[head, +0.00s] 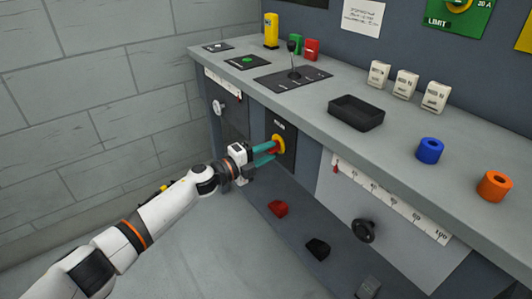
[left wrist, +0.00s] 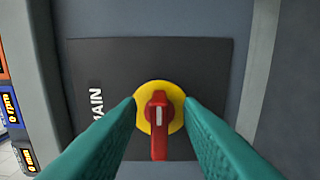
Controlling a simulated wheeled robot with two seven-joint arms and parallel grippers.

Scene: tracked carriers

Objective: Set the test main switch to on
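The main switch is a red handle on a yellow disc (head: 281,143), set on a dark plate on the front of the bench. In the left wrist view the red handle (left wrist: 159,124) points down the picture, and "MAIN" is printed beside it on the plate (left wrist: 200,60). My left gripper (head: 266,152) has its teal fingers at the switch. In the left wrist view the fingers (left wrist: 160,112) stand apart on either side of the handle, with gaps showing between them and it. My right gripper is in neither view.
The bench top (head: 315,100) carries a joystick panel (head: 293,77), a black tray (head: 356,112), white breakers (head: 405,83), a blue ring (head: 430,151) and an orange ring (head: 494,186). A slider scale (head: 390,198) and black knob (head: 363,230) are on the front, right of the switch. Pedals (head: 318,248) lie below.

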